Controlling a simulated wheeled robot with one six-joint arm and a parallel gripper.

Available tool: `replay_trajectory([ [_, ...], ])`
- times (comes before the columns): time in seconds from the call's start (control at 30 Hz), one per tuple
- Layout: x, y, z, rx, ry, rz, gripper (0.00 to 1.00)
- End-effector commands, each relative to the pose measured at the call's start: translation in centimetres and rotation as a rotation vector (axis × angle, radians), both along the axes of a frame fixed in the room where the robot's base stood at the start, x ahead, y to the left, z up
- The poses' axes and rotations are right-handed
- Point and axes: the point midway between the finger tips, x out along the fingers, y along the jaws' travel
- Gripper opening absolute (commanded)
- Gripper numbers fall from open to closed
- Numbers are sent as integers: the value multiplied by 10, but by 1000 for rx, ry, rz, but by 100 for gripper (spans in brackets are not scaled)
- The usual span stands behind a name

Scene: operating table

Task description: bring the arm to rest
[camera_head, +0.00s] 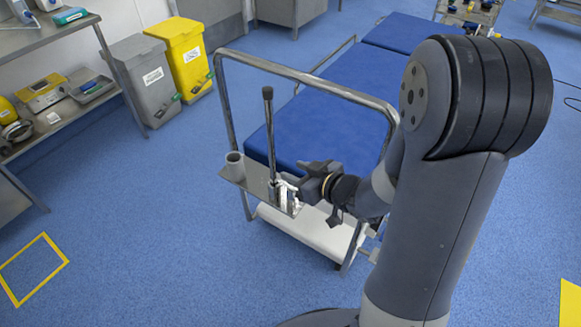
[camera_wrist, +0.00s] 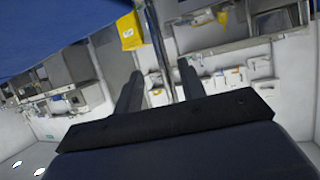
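My gripper (camera_head: 288,188) is at the end of my arm, in front of the blue bed, close beside an upright metal rod (camera_head: 270,140) with a dark top. In the wrist view its two dark fingers (camera_wrist: 160,78) are apart, with a shiny metal rod (camera_wrist: 158,40) showing between them. I see gaps beside the rod; whether a finger touches it I cannot tell. The fingertips are small and partly lost against the metal parts in the head view.
The bed's metal rail (camera_head: 300,75) arches close above my gripper. Grey (camera_head: 140,75) and yellow (camera_head: 188,62) bins stand behind.

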Motion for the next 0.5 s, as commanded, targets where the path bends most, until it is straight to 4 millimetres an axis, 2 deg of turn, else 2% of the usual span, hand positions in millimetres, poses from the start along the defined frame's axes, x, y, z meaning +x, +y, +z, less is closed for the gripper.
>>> replay_trajectory([
  [0.33,1,1,-1,0,0,1,38],
  [0.5,13,11,-9,-1,0,4,38],
])
